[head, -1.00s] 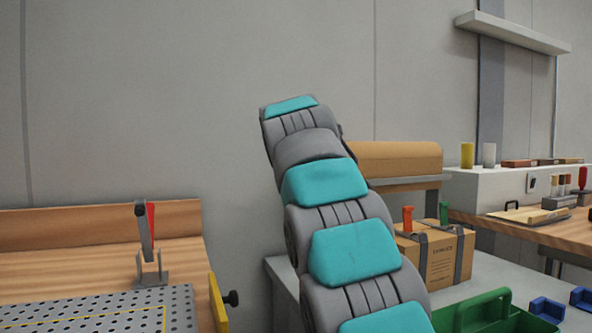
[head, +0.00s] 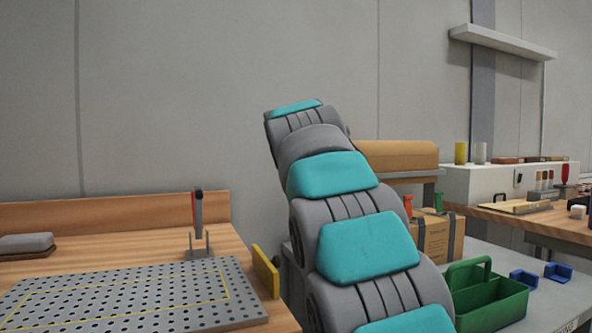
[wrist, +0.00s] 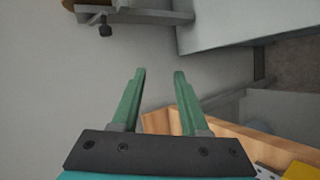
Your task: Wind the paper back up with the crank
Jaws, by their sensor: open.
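A brown paper roll (head: 395,154) lies on a grey stand behind my arm in the head view. My arm covers its left end. I cannot make out a crank on it in the head view. In the wrist view, a grey bracket (wrist: 150,16) with a dark knob (wrist: 105,30) shows at the top, beside a bit of brown; I cannot tell whether this belongs to the crank. My gripper (wrist: 160,75) is open, with two green fingers apart and nothing between them. It is hidden in the head view.
A wooden bench (head: 100,222) with a perforated plate (head: 130,295) and an upright red-handled clamp (head: 198,222) stands at left. At right are a strapped carton (head: 436,238), a green tote (head: 490,298) and blue blocks (head: 558,272) on a grey table.

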